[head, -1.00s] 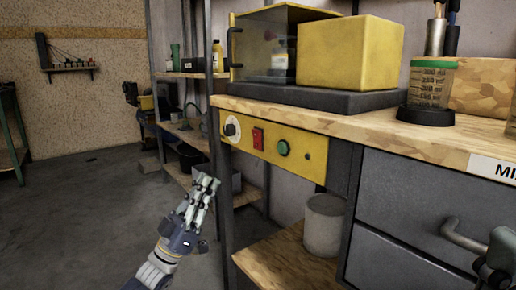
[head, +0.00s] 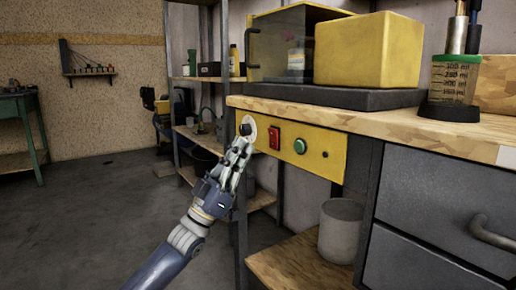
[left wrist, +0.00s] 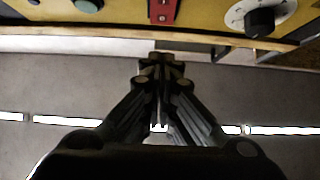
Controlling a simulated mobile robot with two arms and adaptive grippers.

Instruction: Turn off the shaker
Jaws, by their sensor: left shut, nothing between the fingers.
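The shaker (head: 368,50) is a yellow box with a clear-fronted chamber on a dark base on the bench. Its yellow control panel (head: 330,165) under the bench top carries a dial (head: 247,127), a red switch (head: 275,136) and a green button (head: 300,146). My left gripper (head: 243,143) is shut and empty, just in front of the dial and overlapping its lower part. In the left wrist view, the closed fingertips (left wrist: 160,60) point toward the red switch (left wrist: 163,11), with the dial (left wrist: 260,20) to the right. Contact cannot be told.
A measuring cup (head: 455,80) with a green rim stands on the wooden bench top (head: 400,122). Grey drawers (head: 430,195) are at the right, and a grey bucket (head: 340,230) sits on the lower shelf. Open floor (head: 90,210) lies at the left.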

